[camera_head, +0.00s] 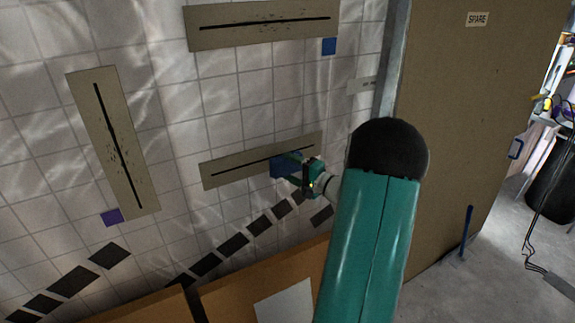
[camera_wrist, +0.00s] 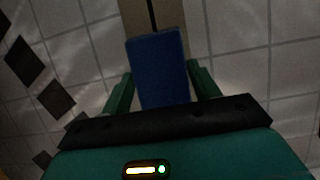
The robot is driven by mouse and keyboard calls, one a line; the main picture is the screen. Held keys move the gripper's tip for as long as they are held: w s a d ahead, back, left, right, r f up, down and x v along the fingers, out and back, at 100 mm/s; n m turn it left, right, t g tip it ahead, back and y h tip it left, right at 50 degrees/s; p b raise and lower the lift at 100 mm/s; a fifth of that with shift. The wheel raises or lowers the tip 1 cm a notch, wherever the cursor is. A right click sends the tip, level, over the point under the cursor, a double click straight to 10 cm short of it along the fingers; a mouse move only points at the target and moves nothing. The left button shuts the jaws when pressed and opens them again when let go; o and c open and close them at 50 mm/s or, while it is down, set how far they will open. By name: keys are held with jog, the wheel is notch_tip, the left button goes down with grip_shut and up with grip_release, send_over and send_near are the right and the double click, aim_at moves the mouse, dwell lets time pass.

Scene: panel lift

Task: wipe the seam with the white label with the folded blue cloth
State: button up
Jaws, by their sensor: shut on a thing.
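My gripper (camera_head: 292,166) is shut on the folded blue cloth (camera_head: 280,167), in front of the lower beige panel (camera_head: 222,173) with a dark seam. The cloth (camera_wrist: 158,65) stands between the two green fingers in the wrist view, over that panel's seam (camera_wrist: 152,14); I cannot tell whether it touches. No dark specks show on the visible part of this seam. The top panel (camera_head: 215,36) has a specked seam and a blue label (camera_head: 329,46). The left panel (camera_head: 84,92) has a specked seam and a purple label (camera_head: 111,217). No white seam label is clearly visible; my arm may hide it.
The panels are on a white tiled wall (camera_head: 225,110) with dark diamond tiles below. A small pale sign (camera_head: 362,86) is beside a grey post. A large brown board marked SPARE (camera_head: 477,19) stands right. Cardboard (camera_head: 240,290) is below. Floor shows at right.

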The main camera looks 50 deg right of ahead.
jog(key=shift+s+a, duration=0.2)
jog(key=shift+s, duration=0.35)
jog(key=shift+s, duration=0.1)
jog(key=shift+s+a, duration=0.25)
jog(key=shift+s, duration=0.45)
jog(key=shift+s+a, duration=0.2)
jog(key=shift+s, duration=0.45)
jog(key=shift+a, duration=0.1)
